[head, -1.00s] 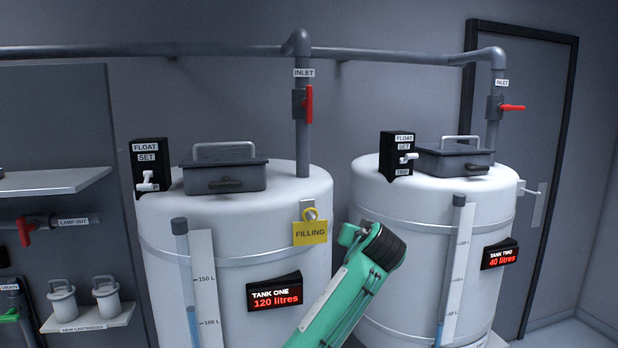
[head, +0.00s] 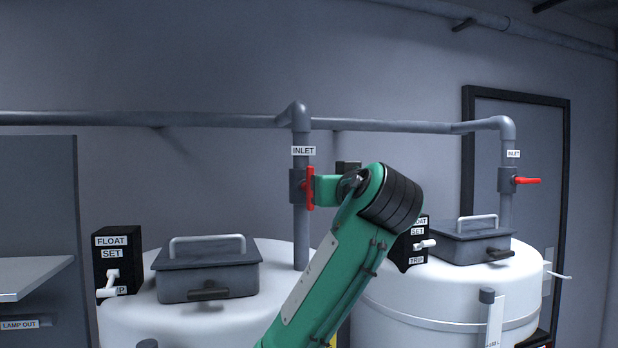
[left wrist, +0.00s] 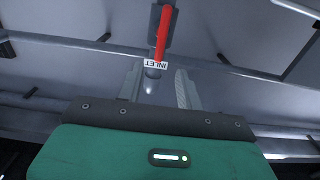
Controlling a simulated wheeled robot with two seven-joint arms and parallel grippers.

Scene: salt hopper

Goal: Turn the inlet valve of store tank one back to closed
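The inlet valve (head: 298,187) of tank one sits on the vertical grey pipe below an INLET label (head: 303,151). Its red handle (head: 309,187) stands upright, in line with the pipe. The white tank one (head: 130,322) is below it. My green left arm rises in front, its wrist close to the right of the handle; its fingers cannot be made out in the head view. In the left wrist view my left gripper (left wrist: 158,67) is open and empty. The red handle (left wrist: 163,33) shows beyond the fingertips, and the label is upside down. My right gripper is in neither view.
The tank two inlet valve (head: 507,180) has its red handle lying sideways. Black float boxes (head: 118,260) and grey lidded hatches (head: 207,272) stand on the tanks. A horizontal pipe (head: 220,120) runs along the wall above. A shelf (head: 35,277) is at the left.

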